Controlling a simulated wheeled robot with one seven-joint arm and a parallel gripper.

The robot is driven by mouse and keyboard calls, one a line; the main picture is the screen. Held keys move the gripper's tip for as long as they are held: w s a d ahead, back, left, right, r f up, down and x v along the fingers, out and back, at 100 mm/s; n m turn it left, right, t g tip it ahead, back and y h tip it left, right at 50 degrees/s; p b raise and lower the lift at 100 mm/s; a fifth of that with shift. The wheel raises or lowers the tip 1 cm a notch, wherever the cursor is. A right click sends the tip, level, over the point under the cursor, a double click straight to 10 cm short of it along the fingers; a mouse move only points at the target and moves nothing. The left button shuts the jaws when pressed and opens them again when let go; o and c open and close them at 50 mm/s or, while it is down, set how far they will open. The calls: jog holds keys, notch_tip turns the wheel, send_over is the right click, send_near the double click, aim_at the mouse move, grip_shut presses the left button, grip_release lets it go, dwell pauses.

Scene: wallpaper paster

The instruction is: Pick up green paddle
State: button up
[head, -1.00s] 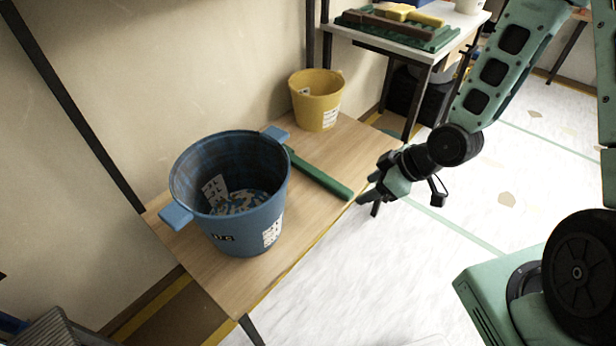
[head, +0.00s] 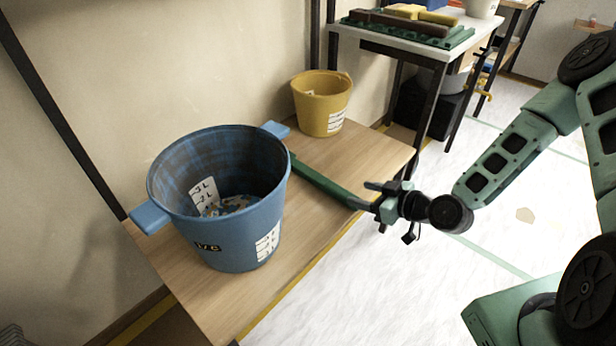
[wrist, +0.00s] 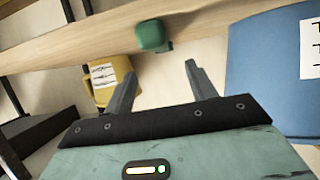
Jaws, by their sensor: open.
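The green paddle (head: 327,184) is a long narrow bar lying on the wooden table, its far end beside the blue bucket (head: 237,232) and its near end at the table's front edge. My gripper (head: 371,196) is at that near end in the head view. In the wrist view, the paddle's green end (wrist: 153,36) shows ahead, roughly between my two open fingers (wrist: 158,78) and beyond their tips. The fingers look empty. The rest of the paddle is hidden behind its end in the wrist view.
The blue bucket stands on the wooden table (head: 285,285) left of the paddle. A yellow bucket (head: 321,108) stands behind, also in the wrist view (wrist: 112,80). A white table (head: 425,50) holding trays is at the back right. Open floor lies in front.

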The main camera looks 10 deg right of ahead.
aim_at(336, 188)
jog(key=b+x, duration=0.2)
jog(key=x, duration=0.7)
jog(key=shift+f, duration=0.15)
jog(key=shift+s, duration=0.1)
jog(key=shift+d, duration=0.1)
jog(key=c, duration=1.1)
jog(key=shift+o, duration=0.2)
notch_tip(336, 188, up, 10)
jog(key=p, duration=0.3)
